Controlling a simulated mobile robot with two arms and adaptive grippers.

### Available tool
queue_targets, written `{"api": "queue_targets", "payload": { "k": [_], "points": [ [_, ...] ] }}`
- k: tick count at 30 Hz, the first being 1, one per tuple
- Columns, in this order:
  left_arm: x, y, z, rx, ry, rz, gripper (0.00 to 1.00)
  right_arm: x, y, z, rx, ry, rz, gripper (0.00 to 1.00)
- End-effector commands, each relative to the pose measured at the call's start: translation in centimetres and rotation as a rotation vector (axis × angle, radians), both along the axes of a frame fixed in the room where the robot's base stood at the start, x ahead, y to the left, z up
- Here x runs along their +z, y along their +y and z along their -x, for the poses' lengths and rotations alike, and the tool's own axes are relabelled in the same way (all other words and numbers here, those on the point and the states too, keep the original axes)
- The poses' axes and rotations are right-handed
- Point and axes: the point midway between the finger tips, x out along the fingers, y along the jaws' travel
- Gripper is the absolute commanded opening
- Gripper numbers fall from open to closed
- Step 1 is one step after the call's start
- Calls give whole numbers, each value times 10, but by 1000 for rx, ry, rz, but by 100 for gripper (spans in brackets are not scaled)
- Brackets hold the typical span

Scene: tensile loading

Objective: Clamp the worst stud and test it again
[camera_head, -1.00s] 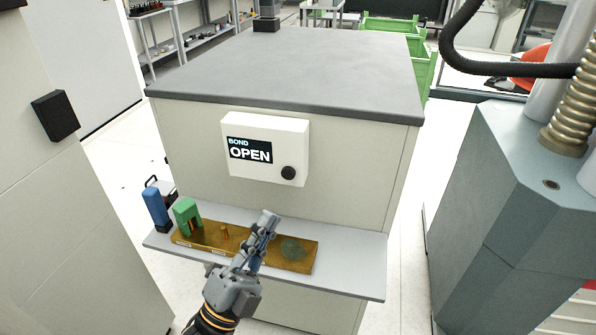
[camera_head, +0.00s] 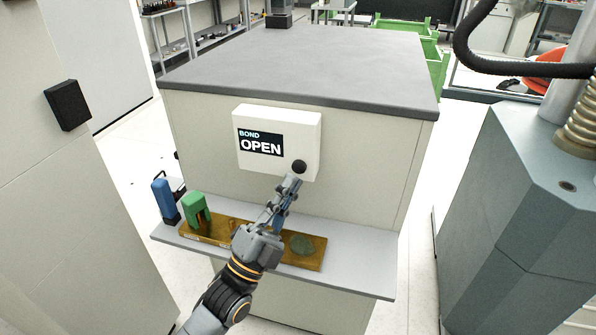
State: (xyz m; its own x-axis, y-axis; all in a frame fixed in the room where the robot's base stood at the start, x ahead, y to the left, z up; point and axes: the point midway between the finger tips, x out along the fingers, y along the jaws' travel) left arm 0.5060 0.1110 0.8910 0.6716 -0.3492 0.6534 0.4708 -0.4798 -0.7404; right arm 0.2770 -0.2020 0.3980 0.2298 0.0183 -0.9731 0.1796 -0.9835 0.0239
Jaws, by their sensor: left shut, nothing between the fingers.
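The wooden board (camera_head: 215,236) lies on the grey shelf. A green clamp-like block (camera_head: 195,209) straddles its left end, and a grey-green round patch (camera_head: 302,245) lies near its right end. A small brown stud shows partly at the board's middle, mostly hidden by my arm. The white bond tester box (camera_head: 277,140) on the cabinet front reads "BOND OPEN" and has a black knob (camera_head: 299,167) at lower right. My left gripper (camera_head: 292,184) is shut and empty, its fingertips just below the knob; I cannot tell if they touch. My right gripper is not in view.
A blue upright object (camera_head: 163,199) stands at the shelf's left end. The shelf (camera_head: 350,262) is clear at the right. A large blue-grey machine (camera_head: 520,220) stands to the right, and a pale cabinet wall (camera_head: 45,200) closes the left.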

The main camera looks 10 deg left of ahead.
Motion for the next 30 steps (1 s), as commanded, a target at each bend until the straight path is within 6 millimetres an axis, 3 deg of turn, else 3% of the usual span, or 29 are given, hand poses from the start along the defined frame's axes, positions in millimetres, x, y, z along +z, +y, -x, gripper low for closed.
{"api": "queue_targets", "payload": {
  "k": [7, 30],
  "points": [
    [0, -1, -11, 0, 0, 0, 0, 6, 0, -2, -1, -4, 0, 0],
    [0, -1, -11, 0, 0, 0, 0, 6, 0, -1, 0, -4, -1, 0]
  ]
}}
